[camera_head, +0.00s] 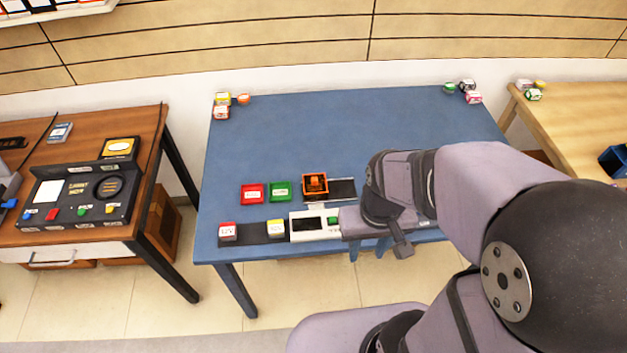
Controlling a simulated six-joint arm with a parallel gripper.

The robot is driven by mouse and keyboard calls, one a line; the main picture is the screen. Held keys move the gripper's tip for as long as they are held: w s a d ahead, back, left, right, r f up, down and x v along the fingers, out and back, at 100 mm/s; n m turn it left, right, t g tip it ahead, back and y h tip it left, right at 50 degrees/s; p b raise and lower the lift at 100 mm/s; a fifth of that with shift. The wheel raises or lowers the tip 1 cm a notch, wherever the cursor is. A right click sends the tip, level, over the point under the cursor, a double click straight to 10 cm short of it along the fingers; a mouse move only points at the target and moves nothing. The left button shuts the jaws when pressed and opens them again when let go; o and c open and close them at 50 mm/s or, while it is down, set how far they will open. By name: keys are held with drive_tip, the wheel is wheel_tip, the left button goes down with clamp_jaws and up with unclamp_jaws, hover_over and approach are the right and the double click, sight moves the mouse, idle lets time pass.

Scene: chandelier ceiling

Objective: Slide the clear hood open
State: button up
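My gripper (368,254) hangs near the front edge of the blue table, right of a white device. Its two bluish fingers show apart, with nothing visible between them. The white device (302,228) has a dark window and a green part, and my gripper's body covers its right end. Behind it, an orange open-topped holder (315,185) sits at the left of a dark strip (342,188) with a pale edge. I cannot clearly make out a clear hood; it may be too faint at this size or hidden behind my arm.
A red tray (252,194) and a green tray (279,191) lie left of the orange holder. Labelled blocks (228,231) stand on a dark strip at the front left. Small blocks sit in the table's back corners. The table's middle back is clear. My arm hides the right front.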

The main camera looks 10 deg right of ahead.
sight(315, 179)
wheel_tip(315, 179, down, 8)
drive_tip(key=s+a+n+g+b, duration=0.1)
drive_tip(key=s+a+g+b, duration=0.1)
drive_tip(key=b, duration=0.2)
drive_tip(key=w+a+f+t+b, duration=0.1)
drive_tip(key=w+f, duration=0.1)
drive_tip(key=w, duration=0.4)
drive_tip(key=w+a+f+b, duration=0.1)
drive_tip(key=w+f, duration=0.1)
drive_tip(key=w, duration=0.5)
drive_tip(key=w+a+f+n+t+b, duration=0.1)
drive_tip(key=w+f, duration=0.2)
drive_tip(key=w, duration=0.3)
drive_tip(key=shift+w+a+t+h, duration=0.25)
drive_tip(key=shift+a+t+h, duration=0.05)
drive_tip(key=shift+a, duration=0.05)
drive_tip(key=w+a+r+m+t, duration=0.1)
drive_tip(key=w+r+t, duration=0.3)
drive_tip(key=w, duration=0.7)
drive_tip(key=shift+w+a+r+m, duration=0.3)
drive_tip(key=shift+r+m, duration=0.3)
drive_tip(key=shift+r, duration=0.25)
drive_tip(key=shift+p+x, duration=1)
drive_tip(key=shift+x, duration=2.65)
drive_tip(key=shift+s+a, duration=0.1)
drive_tip(key=shift+a, duration=0.1)
